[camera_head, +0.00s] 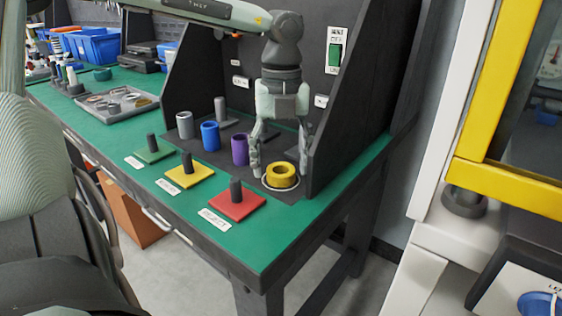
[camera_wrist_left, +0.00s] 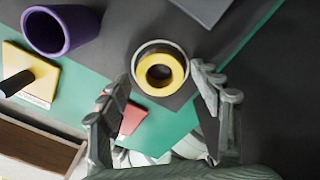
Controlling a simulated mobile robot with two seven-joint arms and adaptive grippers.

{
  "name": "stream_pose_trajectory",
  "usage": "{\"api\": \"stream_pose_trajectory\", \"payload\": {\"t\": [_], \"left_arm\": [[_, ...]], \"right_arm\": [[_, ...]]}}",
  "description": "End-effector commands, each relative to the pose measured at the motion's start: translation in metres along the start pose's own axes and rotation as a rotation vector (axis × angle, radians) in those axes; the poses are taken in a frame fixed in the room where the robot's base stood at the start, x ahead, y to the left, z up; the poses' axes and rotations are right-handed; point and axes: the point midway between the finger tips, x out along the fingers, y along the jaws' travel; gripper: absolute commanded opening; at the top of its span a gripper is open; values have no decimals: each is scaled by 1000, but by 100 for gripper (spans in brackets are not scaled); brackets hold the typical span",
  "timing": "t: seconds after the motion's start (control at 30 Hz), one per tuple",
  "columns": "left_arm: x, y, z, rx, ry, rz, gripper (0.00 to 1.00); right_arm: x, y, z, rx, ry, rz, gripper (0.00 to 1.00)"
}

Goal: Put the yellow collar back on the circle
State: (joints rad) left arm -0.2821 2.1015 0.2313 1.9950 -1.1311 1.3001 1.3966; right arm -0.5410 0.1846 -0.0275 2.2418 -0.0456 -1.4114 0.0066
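The yellow collar (camera_head: 281,183) sits flat on the dark base inside the white circle (camera_head: 265,186) at the right end of the bench. In the left wrist view the collar (camera_wrist_left: 142,76) lies within the white ring (camera_wrist_left: 134,58), a little towards its lower side. My left gripper (camera_head: 279,163) points down over it, open, with one finger on each side of the collar. In the wrist view the fingertips (camera_wrist_left: 160,77) are apart, with visible gaps to the collar. My right gripper is not in view.
Purple (camera_head: 240,150), blue (camera_head: 210,136) and grey (camera_head: 185,125) cylinders stand left of the circle. Red (camera_head: 248,205), yellow (camera_head: 202,177) and green (camera_head: 146,155) plates with dark pegs line the front. A dark side panel (camera_head: 350,110) rises close right of my gripper.

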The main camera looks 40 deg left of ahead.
Motion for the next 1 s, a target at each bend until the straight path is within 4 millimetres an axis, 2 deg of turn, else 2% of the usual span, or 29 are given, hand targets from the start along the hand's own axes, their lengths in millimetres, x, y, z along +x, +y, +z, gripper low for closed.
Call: {"api": "stream_pose_trajectory", "payload": {"t": [0.3,0.37,0.8,1.0], "left_arm": [[-3,0,0,0,0,0,65],[-9,0,1,0,-3,-2,65],[-98,0,1,0,-3,-1,65],[-118,0,0,0,0,1,65]], "right_arm": [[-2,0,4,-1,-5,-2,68],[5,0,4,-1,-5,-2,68],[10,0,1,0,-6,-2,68],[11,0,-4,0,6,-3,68]]}}
